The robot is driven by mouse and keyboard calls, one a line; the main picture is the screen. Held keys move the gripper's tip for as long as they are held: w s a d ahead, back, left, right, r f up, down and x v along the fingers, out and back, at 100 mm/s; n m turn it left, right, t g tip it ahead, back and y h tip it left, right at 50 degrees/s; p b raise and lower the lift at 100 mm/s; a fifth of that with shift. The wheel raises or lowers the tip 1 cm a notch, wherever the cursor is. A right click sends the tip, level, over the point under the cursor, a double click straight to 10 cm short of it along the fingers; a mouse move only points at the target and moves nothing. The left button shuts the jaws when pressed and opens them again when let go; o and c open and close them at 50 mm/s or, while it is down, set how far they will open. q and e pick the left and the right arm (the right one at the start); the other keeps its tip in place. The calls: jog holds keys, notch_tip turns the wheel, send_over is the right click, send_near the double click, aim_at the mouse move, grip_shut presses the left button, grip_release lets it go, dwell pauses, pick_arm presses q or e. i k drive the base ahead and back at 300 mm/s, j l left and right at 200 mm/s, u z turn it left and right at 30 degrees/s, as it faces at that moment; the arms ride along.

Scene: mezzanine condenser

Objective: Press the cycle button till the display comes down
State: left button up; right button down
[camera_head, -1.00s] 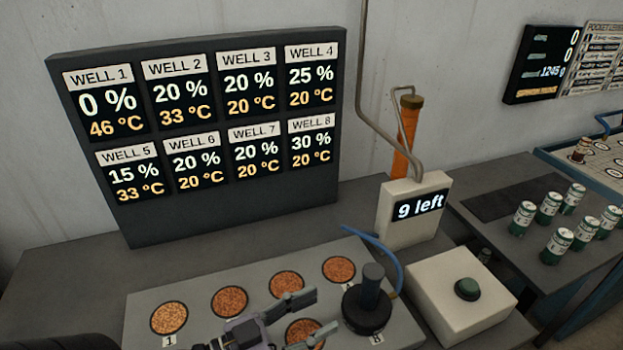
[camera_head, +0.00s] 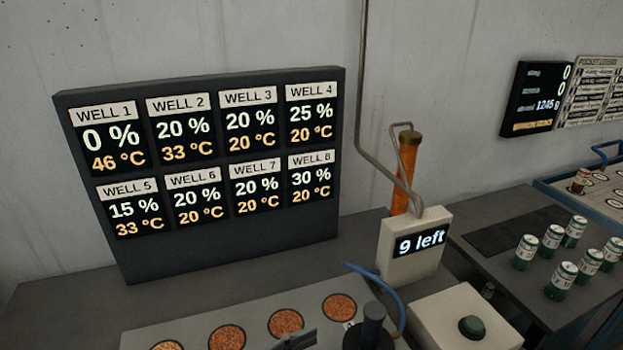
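The dark green round button (camera_head: 472,327) sits on top of a pale box (camera_head: 447,316) at the lower right. Behind it, a pale unit (camera_head: 398,262) carries a small display (camera_head: 418,243) reading "9 left". A large dark board (camera_head: 225,248) on the left shows percent and temperature for the wells; well 1 reads 0 % and 46 °C, well 8 reads 30 % and 20 °C. Only a finger of my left gripper (camera_head: 292,339) shows at the bottom edge, over the well plate and left of the button; the rest is cut off. My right gripper is out of view.
A grey well plate (camera_head: 255,313) with orange-brown round wells lies in front. A black knobbed fitting (camera_head: 373,326) with a blue hose (camera_head: 386,285) stands between the gripper and button. An orange tube (camera_head: 406,160), bent pipe and several green-white cans (camera_head: 527,252) stand nearby.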

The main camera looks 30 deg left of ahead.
aim_at(472, 324)
jog(key=k+l, duration=1.05)
jog(key=k, duration=0.25)
